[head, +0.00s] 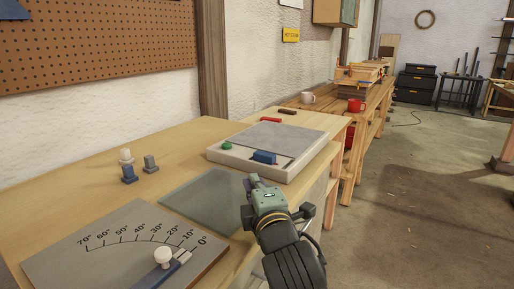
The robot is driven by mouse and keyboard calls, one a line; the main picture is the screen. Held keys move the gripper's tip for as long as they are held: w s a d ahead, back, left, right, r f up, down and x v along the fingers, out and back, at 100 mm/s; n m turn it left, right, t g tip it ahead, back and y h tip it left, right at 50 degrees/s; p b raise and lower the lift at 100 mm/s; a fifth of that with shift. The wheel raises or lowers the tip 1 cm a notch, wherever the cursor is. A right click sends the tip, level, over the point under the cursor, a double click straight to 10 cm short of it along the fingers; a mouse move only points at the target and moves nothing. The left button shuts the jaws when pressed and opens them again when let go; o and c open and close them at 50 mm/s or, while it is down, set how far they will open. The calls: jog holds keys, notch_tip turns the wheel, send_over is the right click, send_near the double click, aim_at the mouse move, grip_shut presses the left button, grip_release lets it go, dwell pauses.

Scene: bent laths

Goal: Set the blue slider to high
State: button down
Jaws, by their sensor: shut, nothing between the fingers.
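A blue block, which looks like the blue slider (264,157), sits at the near edge of a low pale box with a grey top (222,157) on the bench. No scale or "high" mark on the box is readable from here. A green knob (227,146) is to the left of the slider. My gripper (253,181) is shut and empty, in front of the box and just below the slider in the picture. Whether it touches the box cannot be told.
An angle board (70,265) with a white knob and blue-grey arm lies at the near left. A grey-green mat (205,200) lies between it and the box. Small blue (129,174) and grey (150,164) pieces stand on the left. A red mug (355,105) is farther back.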

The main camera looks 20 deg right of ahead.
jog(key=p, duration=0.1)
send_near(257, 161)
jog(key=w+a+r, duration=0.2)
jog(key=w+a, duration=0.1)
jog(key=shift+a+r, duration=0.15)
jog(key=shift+a, duration=0.15)
jog(key=shift+w+d+p, duration=0.35)
jog(key=shift+w+d, duration=0.5)
jog(key=shift+d, duration=0.15)
jog(key=shift+w+d, duration=0.5)
jog(key=shift+d, duration=0.1)
